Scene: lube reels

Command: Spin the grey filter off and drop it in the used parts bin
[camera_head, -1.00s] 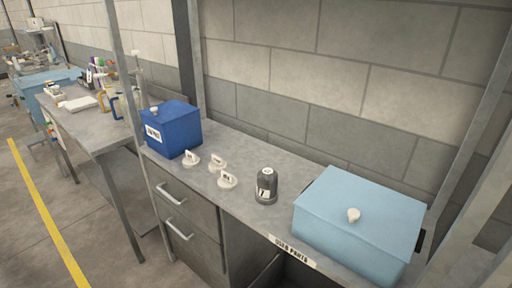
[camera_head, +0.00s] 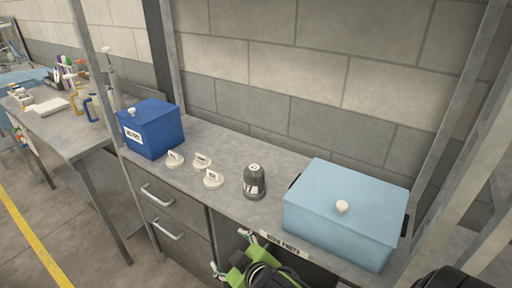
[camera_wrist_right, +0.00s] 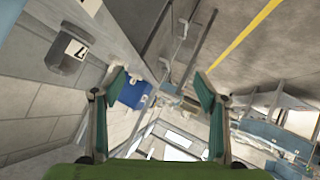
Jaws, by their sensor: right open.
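The grey filter (camera_head: 254,182), a dark grey cylinder with a white label, stands upright on the grey bench. It also shows at the upper left of the right wrist view (camera_wrist_right: 69,50). My right gripper (camera_head: 229,252) is low in front of the bench, open and empty, apart from the filter. Its two fingers are spread in the right wrist view (camera_wrist_right: 158,75). A label reading "used parts" (camera_head: 284,244) is on the bench's front edge, just left of a lidded light blue box (camera_head: 345,215). The space below that label is mostly hidden by my right gripper.
Several white knobbed caps (camera_head: 202,160) stand left of the filter. A dark blue lidded box (camera_head: 153,130) stands behind them, its label too small to read surely. Metal posts (camera_head: 95,75) rise at the bench's sides. Drawers (camera_head: 165,210) are below. Bare bench lies around the filter.

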